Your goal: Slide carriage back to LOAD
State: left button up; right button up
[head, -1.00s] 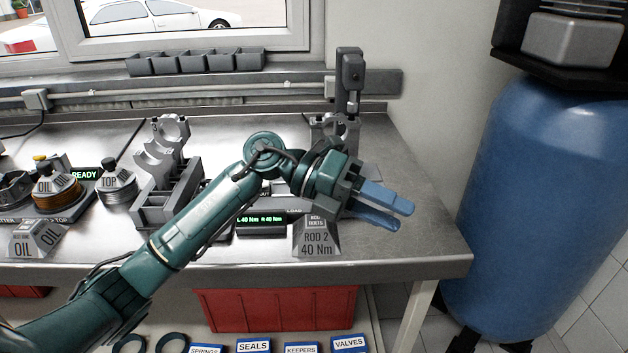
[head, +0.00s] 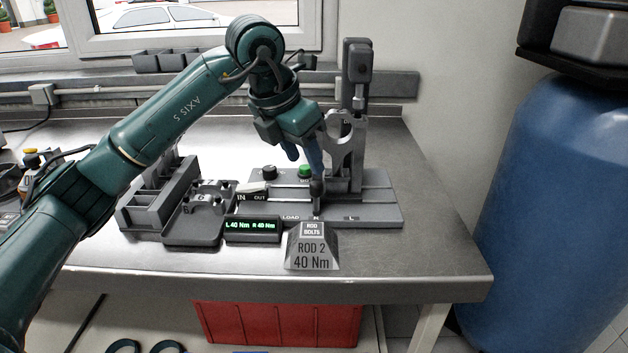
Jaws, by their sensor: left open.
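The fixture base (head: 385,213) stands on the bench with a slide rail and the label LOAD on its front edge, left of centre. A grey forked carriage part (head: 345,143) stands upright at the right of the rail, by the dark press column (head: 357,75). A dark upright knob (head: 317,190) stands at the front of the rail, right of LOAD. My left gripper (head: 305,158) points down, open, with its blue fingers just above this knob; I cannot tell whether they touch it. My arm hides part of the fixture's back. My right gripper is out of view.
A green button (head: 305,171), a black knob (head: 269,172) and an IN/OUT lever (head: 252,188) sit on the left of the fixture. The torque display (head: 252,230) and ROD 2 sign (head: 312,250) stand in front. A grey tray (head: 192,232) lies left. The bench's right end is clear.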

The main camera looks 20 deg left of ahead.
aim_at(315, 184)
pick_arm(q)
jog(key=x, duration=0.7)
jog(key=shift+c, duration=0.5)
grip_shut()
